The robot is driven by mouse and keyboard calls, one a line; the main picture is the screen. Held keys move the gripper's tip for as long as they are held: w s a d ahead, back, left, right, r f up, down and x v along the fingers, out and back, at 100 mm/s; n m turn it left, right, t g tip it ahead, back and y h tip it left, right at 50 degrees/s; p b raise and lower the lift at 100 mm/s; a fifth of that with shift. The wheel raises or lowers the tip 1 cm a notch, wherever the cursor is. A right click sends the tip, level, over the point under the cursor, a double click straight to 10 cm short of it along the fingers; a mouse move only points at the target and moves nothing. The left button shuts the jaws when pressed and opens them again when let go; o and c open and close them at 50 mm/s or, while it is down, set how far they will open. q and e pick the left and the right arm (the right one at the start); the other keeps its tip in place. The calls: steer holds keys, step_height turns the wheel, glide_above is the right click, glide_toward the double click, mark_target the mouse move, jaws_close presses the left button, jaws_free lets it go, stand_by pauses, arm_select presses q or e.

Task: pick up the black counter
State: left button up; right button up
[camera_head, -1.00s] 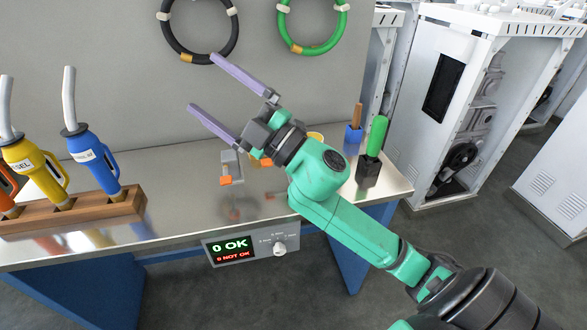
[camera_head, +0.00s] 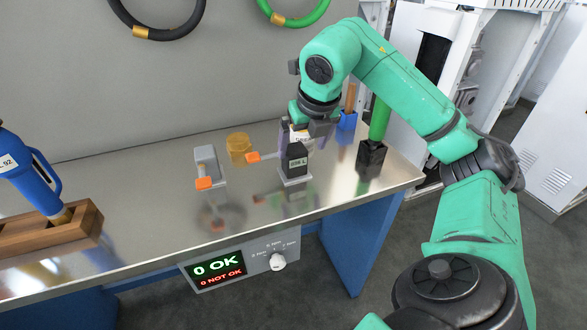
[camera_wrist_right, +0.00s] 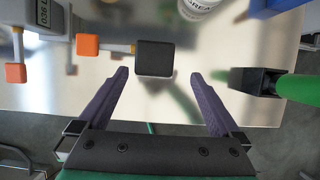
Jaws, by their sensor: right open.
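The black counter (camera_head: 296,160) is a small dark block with a labelled front. It stands on a light base on the metal table, with an orange-tipped lever (camera_head: 254,157) at its left. My right gripper (camera_head: 299,130) is open and points down at the counter; its fingertips are partly hidden in the head view. In the right wrist view the counter's dark top (camera_wrist_right: 155,58) lies just ahead of and between the two purple fingers (camera_wrist_right: 159,76). No grip on it shows. My left gripper is not in view.
A grey counter (camera_head: 206,163) with an orange tip and a yellow round item (camera_head: 239,147) stand to the left. A black holder (camera_head: 370,160) with a green handle stands to the right.

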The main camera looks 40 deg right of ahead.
mark_target(295, 159)
steer(key=x, duration=0.6)
steer(key=shift+w+a+f, duration=0.2)
steer(key=shift+w+a, duration=0.05)
steer(key=shift+w, duration=0.3)
steer(key=shift+s+r, duration=0.1)
steer(key=shift+c, duration=1.2)
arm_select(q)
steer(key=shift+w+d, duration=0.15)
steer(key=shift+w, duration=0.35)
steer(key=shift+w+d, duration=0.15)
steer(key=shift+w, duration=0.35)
arm_select(e)
jaws_close()
